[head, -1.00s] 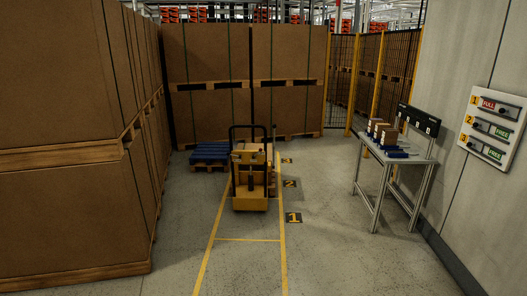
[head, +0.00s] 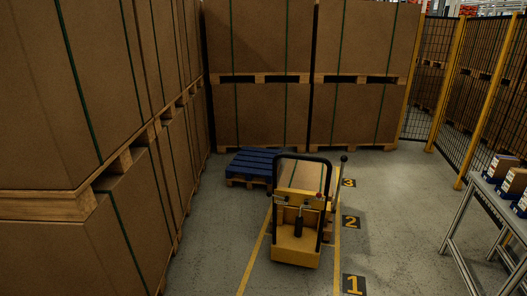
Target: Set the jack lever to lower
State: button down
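The yellow pallet jack (head: 297,246) stands in the yellow-lined lane in the head view, with a black hoop handle (head: 304,156) on top. A thin dark lever with a round knob (head: 343,159) rises at its right side, near upright; I cannot tell which setting it is in. A small red spot (head: 319,195) shows on the jack's right part. A brown load sits behind the handle on the jack. My gripper is not in view.
A blue pallet (head: 254,165) lies behind the jack at left. Tall stacked cartons (head: 120,150) wall the left and back. A workbench (head: 487,215) stands at right before a black mesh fence (head: 432,80). Floor marks 1 (head: 354,284), 2 (head: 351,222) and 3 (head: 348,183) line the lane. Floor right of the lane is clear.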

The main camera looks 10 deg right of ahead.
aim_at(318, 195)
jog(key=i+u, duration=0.15)
jog(key=i, duration=0.35)
jog(key=i+u, duration=0.2)
jog(key=i, duration=0.3)
jog(key=i+l+u, duration=0.15)
jog(key=i, duration=0.3)
jog(key=i+l+u, duration=0.15)
jog(key=i, duration=0.35)
jog(key=i+l+u, duration=0.15)
jog(key=i+l, duration=0.2)
jog(key=i, duration=0.1)
